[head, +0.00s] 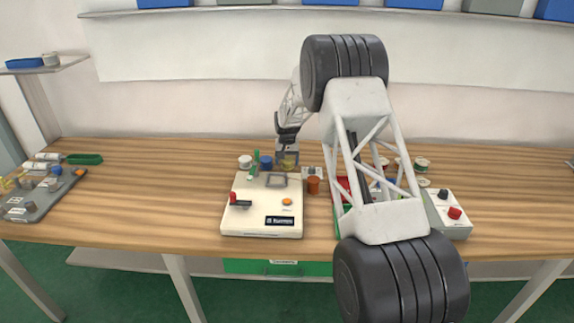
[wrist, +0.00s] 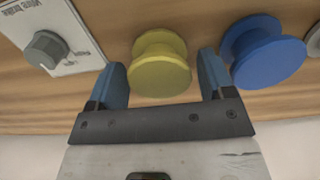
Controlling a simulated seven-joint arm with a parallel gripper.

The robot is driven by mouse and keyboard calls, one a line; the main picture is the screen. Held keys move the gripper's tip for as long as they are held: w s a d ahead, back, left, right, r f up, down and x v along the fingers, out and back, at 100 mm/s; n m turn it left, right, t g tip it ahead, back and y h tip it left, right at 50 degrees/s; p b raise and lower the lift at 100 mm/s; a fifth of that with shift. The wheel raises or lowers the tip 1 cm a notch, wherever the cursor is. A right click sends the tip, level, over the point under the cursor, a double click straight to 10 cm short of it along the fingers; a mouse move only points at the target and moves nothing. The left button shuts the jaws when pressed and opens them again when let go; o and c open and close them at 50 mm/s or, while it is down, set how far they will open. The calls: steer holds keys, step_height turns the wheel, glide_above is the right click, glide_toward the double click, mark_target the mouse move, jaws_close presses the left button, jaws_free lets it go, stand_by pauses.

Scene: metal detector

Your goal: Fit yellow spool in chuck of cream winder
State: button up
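The yellow spool (wrist: 161,66) stands on the wooden table and lies between the two blue fingers of my gripper (wrist: 164,80) in the wrist view. The fingers are spread, with a narrow gap on each side of the spool. In the head view the spool (head: 289,163) is small and partly covered by my gripper (head: 287,156), behind the cream winder. The cream winder (head: 250,218) has a green upright part, a red-tipped lever, an orange button and a grey square frame on top. I cannot tell which part is its chuck.
A blue spool (wrist: 263,50) stands close beside the yellow one, near one finger. A small white box with a grey knob (wrist: 45,48) is on the other side.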

mark_target(287, 159)
steer(key=c, duration=0.6)
steer(key=shift+r, duration=2.25)
steer(key=shift+s+a+r, duration=0.6)
steer(key=shift+s+r, duration=0.4)
steer(key=shift+s, duration=1.45)
steer(key=shift+s+a+r, duration=0.55)
steer(key=shift+s+r, duration=0.5)
steer(key=shift+s, duration=1.35)
steer(key=shift+s+a+r, duration=0.6)
steer(key=shift+s+r, duration=0.4)
steer(key=shift+s, duration=1.45)
